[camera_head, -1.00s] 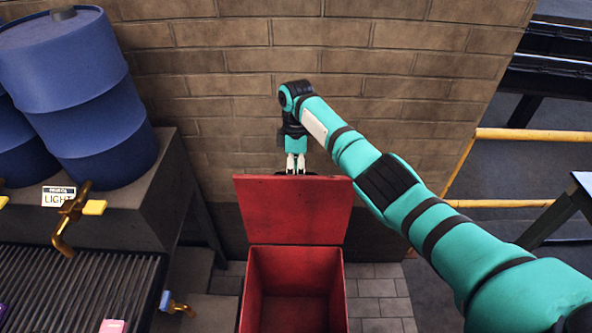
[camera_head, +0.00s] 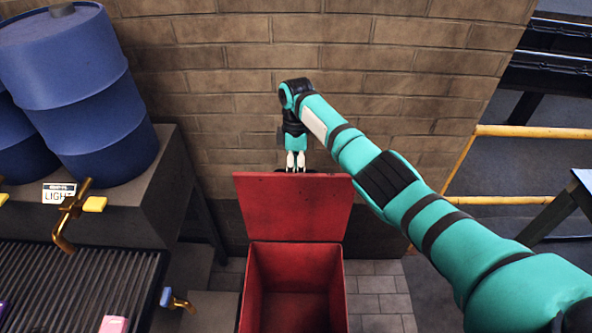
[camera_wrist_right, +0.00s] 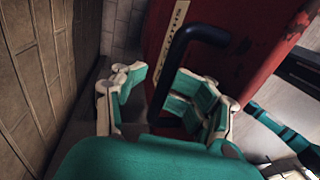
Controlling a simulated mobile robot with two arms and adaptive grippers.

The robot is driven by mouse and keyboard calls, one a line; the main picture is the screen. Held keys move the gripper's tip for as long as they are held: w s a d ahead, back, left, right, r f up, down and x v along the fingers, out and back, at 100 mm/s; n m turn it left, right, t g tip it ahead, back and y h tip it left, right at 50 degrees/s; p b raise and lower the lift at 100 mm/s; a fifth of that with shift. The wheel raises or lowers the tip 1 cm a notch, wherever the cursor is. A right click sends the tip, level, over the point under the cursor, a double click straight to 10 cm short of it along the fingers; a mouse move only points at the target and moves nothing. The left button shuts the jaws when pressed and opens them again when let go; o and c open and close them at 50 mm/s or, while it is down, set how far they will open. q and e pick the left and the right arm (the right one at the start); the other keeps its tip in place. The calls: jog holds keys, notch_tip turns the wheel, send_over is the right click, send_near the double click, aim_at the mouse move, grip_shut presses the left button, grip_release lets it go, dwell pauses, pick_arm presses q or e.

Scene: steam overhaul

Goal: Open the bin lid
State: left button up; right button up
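The red bin (camera_head: 293,298) stands open in front of the brick wall, and its inside looks empty. Its red lid (camera_head: 293,208) is raised, tilted up at the back of the bin. My right gripper (camera_head: 295,168) is at the lid's top edge. In the right wrist view, my right gripper (camera_wrist_right: 152,95) has its fingers apart, with the lid's black handle (camera_wrist_right: 183,55) reaching down between them. Whether the fingers touch the handle is unclear. The red lid (camera_wrist_right: 262,40) with a pale label lies beyond the handle. My left gripper is out of view.
Blue barrels (camera_head: 75,95) stand on a dark bench (camera_head: 165,195) at the left. Brass taps (camera_head: 70,215) and a ribbed conveyor (camera_head: 75,285) are below them. A brick wall (camera_head: 220,60) is close behind the lid. Yellow rails (camera_head: 530,133) are at the right.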

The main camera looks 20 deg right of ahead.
jog(key=shift+f, duration=0.15)
jog(key=shift+r, duration=0.2)
notch_tip(320, 180, up, 12)
jog(key=w, duration=0.2)
jog(key=shift+d+f, duration=0.15)
jog(key=shift+d, duration=0.15)
jog(key=shift+f, duration=0.1)
